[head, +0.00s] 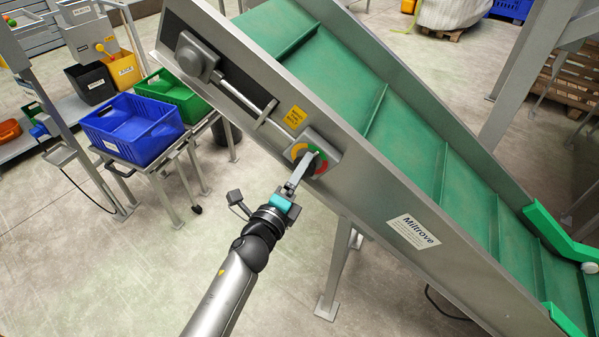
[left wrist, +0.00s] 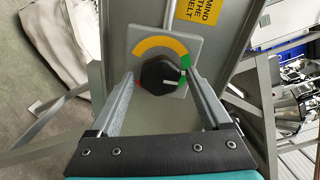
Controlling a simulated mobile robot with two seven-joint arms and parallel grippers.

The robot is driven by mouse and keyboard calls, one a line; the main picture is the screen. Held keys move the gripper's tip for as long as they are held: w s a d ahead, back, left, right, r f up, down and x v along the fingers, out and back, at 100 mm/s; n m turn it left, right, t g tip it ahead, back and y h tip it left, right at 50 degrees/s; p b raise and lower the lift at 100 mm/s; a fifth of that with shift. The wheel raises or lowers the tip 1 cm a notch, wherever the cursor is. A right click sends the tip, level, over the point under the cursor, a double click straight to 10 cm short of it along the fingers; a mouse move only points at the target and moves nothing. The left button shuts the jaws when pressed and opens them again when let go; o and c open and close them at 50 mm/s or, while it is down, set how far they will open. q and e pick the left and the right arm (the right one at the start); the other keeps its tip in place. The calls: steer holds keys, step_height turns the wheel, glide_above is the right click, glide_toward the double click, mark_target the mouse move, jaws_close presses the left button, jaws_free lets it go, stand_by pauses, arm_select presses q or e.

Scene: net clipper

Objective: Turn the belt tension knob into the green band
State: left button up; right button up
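The black belt tension knob (left wrist: 160,76) sits on a grey square plate on the conveyor's side. Around it in the left wrist view are a yellow arc (left wrist: 160,46), a green band (left wrist: 185,62) at the right and a bit of red at the left. White marks show on the knob's lower right, near the green; I cannot tell its exact pointing. My left gripper (left wrist: 161,77) is open, one finger on each side of the knob, with small gaps seen. In the head view my left gripper (head: 303,168) partly covers the dial plate (head: 325,145). My right gripper is out of view.
The sloped conveyor (head: 375,190) with its green belt fills the right. A yellow label (head: 295,117) and a rod are above the dial. A blue crate (head: 132,128) and a green crate (head: 172,97) stand at left. The floor in front is clear.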

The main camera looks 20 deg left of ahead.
arm_select(q)
steer(key=shift+o, duration=0.6)
steer(key=s+a+b, duration=0.1)
steer(key=s+a, duration=0.1)
steer(key=s, duration=1.3)
steer(key=s+f+n+g+b, duration=0.15)
steer(key=f+n, duration=0.25)
steer(key=f, duration=0.6)
steer(key=s+d+f+n+g+y, duration=0.1)
steer(key=s+f+n+g, duration=0.2)
steer(key=f, duration=0.6)
steer(key=s+f+n+g, duration=0.3)
steer(key=f+n, duration=0.1)
steer(key=f, duration=0.6)
steer(key=s+a+f+n+g, duration=0.1)
steer(key=s+f+n+g, duration=0.3)
steer(key=s+f, duration=0.4)
steer(key=s+a+f+n+g+y+b, duration=0.1)
steer(key=s+a+f+n+g, duration=0.1)
steer(key=s+f+n+g, duration=0.3)
steer(key=s+f, duration=0.4)
steer(key=s, duration=0.6)
steer(key=shift+n, duration=0.3)
